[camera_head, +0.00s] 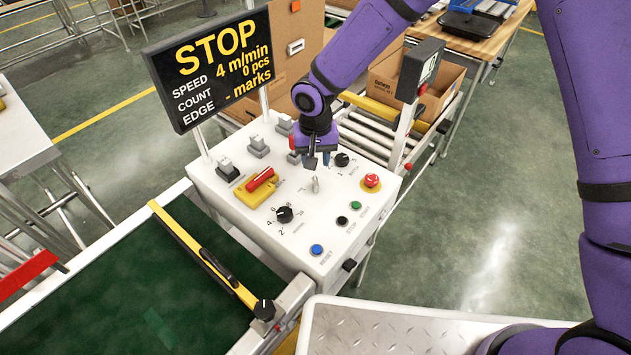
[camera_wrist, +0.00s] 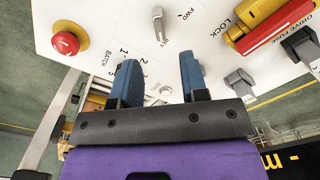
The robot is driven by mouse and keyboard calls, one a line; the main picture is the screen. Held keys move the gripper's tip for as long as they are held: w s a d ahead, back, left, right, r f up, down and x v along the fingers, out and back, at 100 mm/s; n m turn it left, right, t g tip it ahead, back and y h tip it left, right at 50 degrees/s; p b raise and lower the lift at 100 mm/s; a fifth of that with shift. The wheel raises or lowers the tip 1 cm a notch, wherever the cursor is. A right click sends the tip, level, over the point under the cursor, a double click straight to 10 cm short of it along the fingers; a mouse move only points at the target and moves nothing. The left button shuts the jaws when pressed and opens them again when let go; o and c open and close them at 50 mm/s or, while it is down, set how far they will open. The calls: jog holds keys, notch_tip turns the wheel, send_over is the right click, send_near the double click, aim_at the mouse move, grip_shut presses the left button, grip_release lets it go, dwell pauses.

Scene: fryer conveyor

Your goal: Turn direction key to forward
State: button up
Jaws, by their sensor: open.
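The direction key (camera_head: 315,185) is a small silver piece standing on the white control panel (camera_head: 225,195). In the wrist view the direction key (camera_wrist: 158,24) is at the top centre, with FWD printed to its upper right and REV just below it. Its exact setting is hard to tell. My gripper (camera_head: 318,161) is open over the back of the panel, behind the key in the head view and apart from it. In the wrist view the blue fingertips of my gripper (camera_wrist: 160,68) point toward the key, with nothing held between them.
Nearby are a red emergency button (camera_head: 372,181), a black BATCH knob (camera_head: 342,160), a speed knob (camera_head: 284,214), a yellow lockout with red handle (camera_head: 258,186) and a blue RESET button (camera_head: 316,249). The display (camera_head: 212,66) reads STOP. A green conveyor (camera_head: 130,285) lies left.

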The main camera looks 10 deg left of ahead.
aim_at(315, 181)
notch_tip(315, 181, down, 9)
jog(key=shift+f, duration=0.1)
dwell(0.3)
grip_shut()
